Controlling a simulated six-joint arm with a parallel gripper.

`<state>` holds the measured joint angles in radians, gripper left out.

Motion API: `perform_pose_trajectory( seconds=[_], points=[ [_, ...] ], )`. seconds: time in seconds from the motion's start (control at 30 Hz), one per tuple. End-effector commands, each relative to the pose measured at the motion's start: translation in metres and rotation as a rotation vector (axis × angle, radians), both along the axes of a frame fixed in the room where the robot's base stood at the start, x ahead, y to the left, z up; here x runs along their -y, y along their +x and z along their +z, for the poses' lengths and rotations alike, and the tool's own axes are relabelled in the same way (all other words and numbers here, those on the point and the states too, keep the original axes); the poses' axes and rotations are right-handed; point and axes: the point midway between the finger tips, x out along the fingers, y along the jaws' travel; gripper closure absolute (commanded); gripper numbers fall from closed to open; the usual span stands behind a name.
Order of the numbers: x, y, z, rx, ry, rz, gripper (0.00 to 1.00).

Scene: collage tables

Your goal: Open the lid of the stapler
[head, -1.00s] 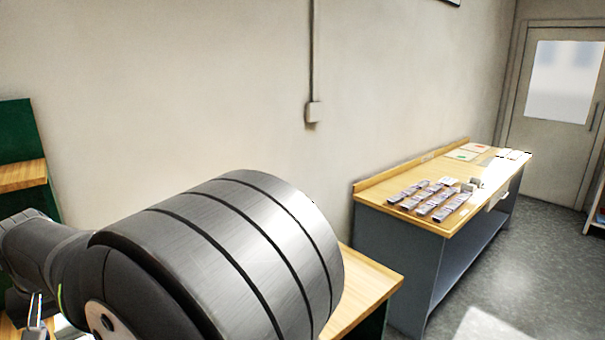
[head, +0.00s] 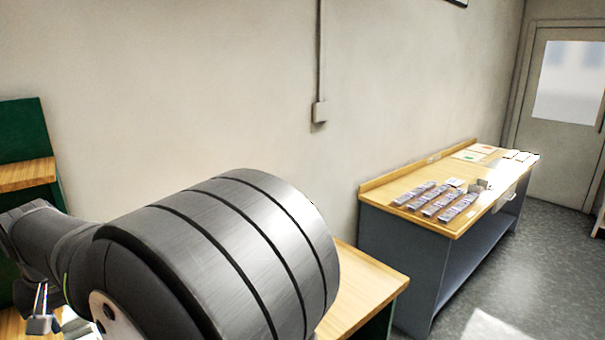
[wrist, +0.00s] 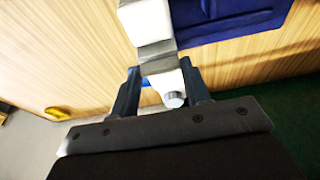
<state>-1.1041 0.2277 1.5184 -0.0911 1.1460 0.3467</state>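In the wrist view my gripper (wrist: 160,68) has two dark blue fingers spread apart over a light wooden surface. A white and grey object (wrist: 155,52) with a round grey knob at its lower end lies between and beyond the fingers. I cannot tell whether this is the stapler, or whether the fingers touch it. No lid can be made out. In the head view my own large arm link hides most of the near table, and I cannot make out the stapler there.
A blue item (wrist: 225,18) lies at the top right of the wrist view, and a small yellow item (wrist: 58,113) at the left. In the head view, the near wooden table (head: 362,290) shows right of my arm. A bench (head: 400,185) with several stacks stands along the wall.

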Motion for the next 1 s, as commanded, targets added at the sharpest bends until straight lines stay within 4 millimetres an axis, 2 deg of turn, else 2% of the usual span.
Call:
perform_pose_trajectory(
  seconds=[1.0],
  points=[
    [-0.008, 0.008, 0.014, -0.065, -0.064, 0.001, 0.62]
  ],
)
